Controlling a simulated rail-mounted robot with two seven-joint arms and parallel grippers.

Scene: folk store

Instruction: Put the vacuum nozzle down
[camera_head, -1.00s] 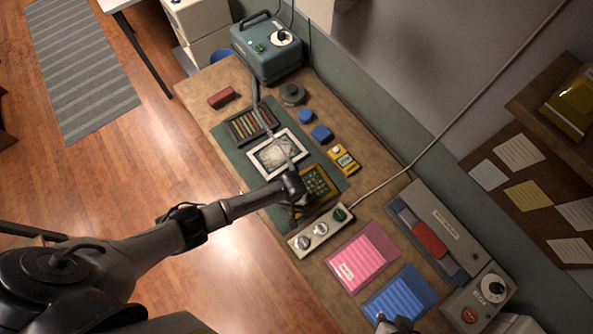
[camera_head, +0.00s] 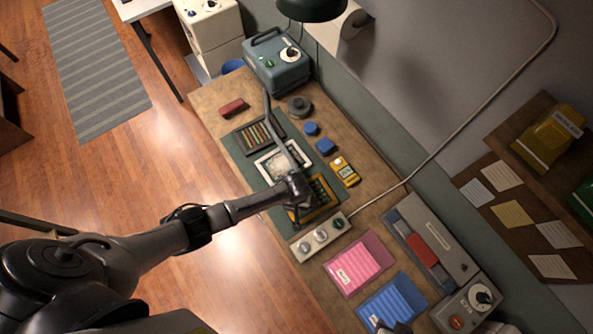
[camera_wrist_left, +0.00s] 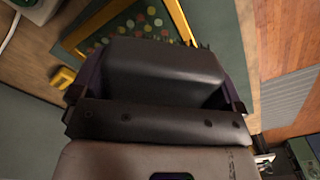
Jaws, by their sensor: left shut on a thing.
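My left gripper (camera_head: 294,208) hangs over the left part of a yellow-framed board (camera_head: 322,194) on the dark green mat (camera_head: 236,152). It is shut on the vacuum nozzle, which my wrist and gripper mostly hide. The grey vacuum hose (camera_head: 283,148) runs from the teal machine (camera_head: 277,66) across a white-framed panel (camera_head: 268,170) to this gripper. In the left wrist view, my dark gripper body covers the middle, with the board's yellow frame (camera_wrist_left: 182,22) and coloured dots beyond it. A small dark part of my right gripper (camera_head: 390,327) shows at the bottom edge; its jaws are unclear.
A control strip with knobs (camera_head: 320,236), a pink folder (camera_head: 358,264) and a blue folder (camera_head: 394,303) lie nearer. A yellow meter (camera_head: 345,171), blue pieces (camera_head: 326,146) and a dark round item (camera_head: 299,106) stand beside the mat. A red block (camera_head: 233,107) lies at the far left.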

